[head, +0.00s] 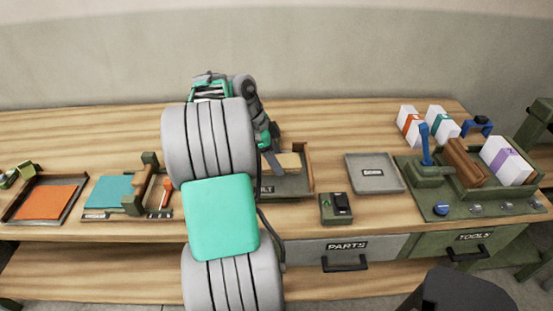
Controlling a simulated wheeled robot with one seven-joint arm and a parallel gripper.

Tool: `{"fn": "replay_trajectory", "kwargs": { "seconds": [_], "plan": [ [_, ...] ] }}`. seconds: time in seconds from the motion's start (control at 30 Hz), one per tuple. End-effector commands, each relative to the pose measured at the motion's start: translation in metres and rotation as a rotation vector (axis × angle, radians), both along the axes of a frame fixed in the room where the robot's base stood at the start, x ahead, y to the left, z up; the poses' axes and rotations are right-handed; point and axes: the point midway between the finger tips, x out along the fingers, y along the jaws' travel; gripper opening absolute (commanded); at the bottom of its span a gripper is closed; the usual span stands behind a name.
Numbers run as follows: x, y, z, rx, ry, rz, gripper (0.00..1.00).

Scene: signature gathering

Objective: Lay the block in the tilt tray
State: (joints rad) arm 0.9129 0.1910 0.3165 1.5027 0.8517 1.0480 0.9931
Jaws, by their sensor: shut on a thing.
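The tilt tray (294,187) is a dark tray with a raised brown right side, partly hidden behind my arm; the visible end of its label reads "LT". A tan block (290,161) shows over the back part of this tray, close to its right side. My gripper (277,162) is at the block's left, shut on it. I cannot tell whether the block touches the tray floor. My arm hides the tray's left part and most of the gripper.
A small green device (336,208) stands in front of the tray, and a shallow grey tray (376,190) lies to the right. A green rack (437,197) with a blue lever and boxes is further right. An orange-sheet tray (24,207) and a teal-sheet board (100,213) are left.

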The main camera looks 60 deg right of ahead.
Motion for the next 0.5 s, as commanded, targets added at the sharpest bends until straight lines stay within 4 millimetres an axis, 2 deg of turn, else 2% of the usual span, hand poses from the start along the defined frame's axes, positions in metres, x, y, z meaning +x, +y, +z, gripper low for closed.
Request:
{"fn": "replay_trajectory", "kwargs": {
  "seconds": [0.2, 0.23, 0.5],
  "plan": [
    [0.0, 0.0001, -0.0043, 0.0, 0.0, 0.0, 0.1],
    [0.0, 0.0001, -0.0043, 0.0, 0.0, 0.0, 0.57],
    [0.0, 0.0003, -0.0029, 0.0, 0.0, 0.0, 0.78]
  ]
}}
